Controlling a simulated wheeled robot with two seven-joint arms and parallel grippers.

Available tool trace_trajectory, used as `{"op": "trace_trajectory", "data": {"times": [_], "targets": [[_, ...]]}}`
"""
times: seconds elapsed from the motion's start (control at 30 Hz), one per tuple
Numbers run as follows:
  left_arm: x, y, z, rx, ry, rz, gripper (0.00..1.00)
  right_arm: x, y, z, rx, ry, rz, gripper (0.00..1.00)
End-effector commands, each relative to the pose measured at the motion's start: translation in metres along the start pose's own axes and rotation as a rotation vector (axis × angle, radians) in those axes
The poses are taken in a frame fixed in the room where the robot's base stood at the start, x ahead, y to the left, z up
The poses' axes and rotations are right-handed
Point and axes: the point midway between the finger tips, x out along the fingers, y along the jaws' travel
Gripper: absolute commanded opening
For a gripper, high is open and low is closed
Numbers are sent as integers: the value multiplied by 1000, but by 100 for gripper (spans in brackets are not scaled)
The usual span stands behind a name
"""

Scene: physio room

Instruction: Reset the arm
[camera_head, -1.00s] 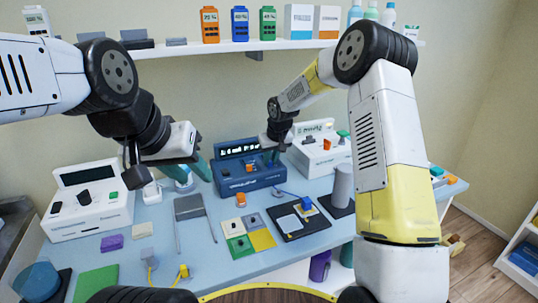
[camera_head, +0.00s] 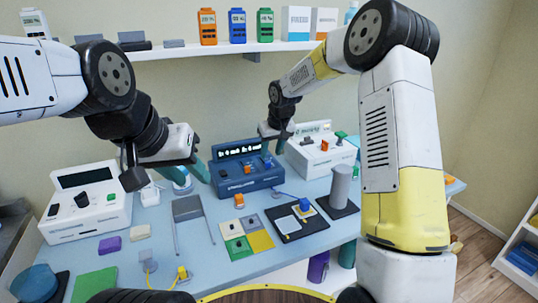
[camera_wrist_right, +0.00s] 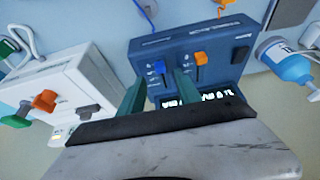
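My right gripper (camera_wrist_right: 160,92) is open and empty, its two teal fingers apart in the right wrist view. They point at the blue console (camera_wrist_right: 222,35), with its blue slider knob (camera_wrist_right: 158,68) and orange slider knob (camera_wrist_right: 200,58). Contact cannot be told. In the head view the right gripper (camera_head: 275,143) hangs above the back of the blue console (camera_head: 238,178). My left gripper (camera_head: 199,160) is between the white console (camera_head: 85,215) and the blue console, fingers pointing down and right; the gap between its fingers is unclear. I see nothing held in it.
A second white console (camera_head: 320,155) stands right of the blue one. The table holds a grey stand (camera_head: 188,208), coloured tiles (camera_head: 238,247), a black board (camera_head: 296,222) and a grey cylinder (camera_head: 340,185). A shelf (camera_head: 200,51) with boxes runs above.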

Motion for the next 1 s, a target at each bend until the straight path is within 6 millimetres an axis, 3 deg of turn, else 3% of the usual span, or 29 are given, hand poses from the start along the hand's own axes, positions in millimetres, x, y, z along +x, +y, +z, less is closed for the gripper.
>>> {"op": "trace_trajectory", "data": {"times": [0.17,0.57,0.67,0.77,1.0], "targets": [[0,0,0,0,0,0,36,-17,1,0,-1,0,1,40],[0,0,0,0,0,0,36,-24,1,2,2,2,4,40],[0,0,0,0,0,0,36,-48,4,9,9,10,16,40],[0,0,0,0,0,0,36,-89,9,27,28,21,36,40],[0,0,0,0,0,0,36,-191,13,101,107,59,70,40]]}}
